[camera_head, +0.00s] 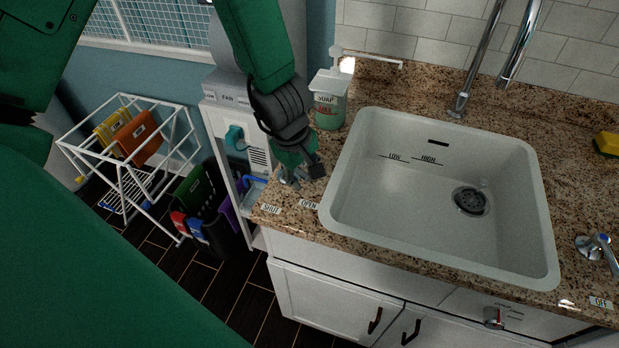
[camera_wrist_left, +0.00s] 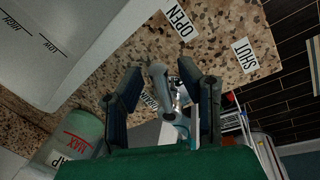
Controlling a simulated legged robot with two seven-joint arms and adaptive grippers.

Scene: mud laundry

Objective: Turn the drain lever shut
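The drain lever (camera_wrist_left: 162,86) is a small grey metal handle on a chrome base at the left front corner of the counter; a bit of it shows in the head view (camera_head: 287,180). An OPEN label (camera_head: 308,204) and a SHUT label (camera_head: 271,209) lie in front of it. My left gripper (camera_head: 302,170) is low over the counter at the lever. In the wrist view its two fingers (camera_wrist_left: 162,90) are apart, one on each side of the lever. I cannot tell whether either finger touches it. The lever's exact direction is partly hidden. My right gripper is not in view.
The empty-looking white sink (camera_head: 390,200) is right of the gripper, with its round drain (camera_head: 470,201). A green soap bottle (camera_head: 330,110) stands close behind the gripper. The counter edge drops off left toward a white drying rack (camera_head: 150,185). A faucet (camera_head: 460,105) stands behind the sink.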

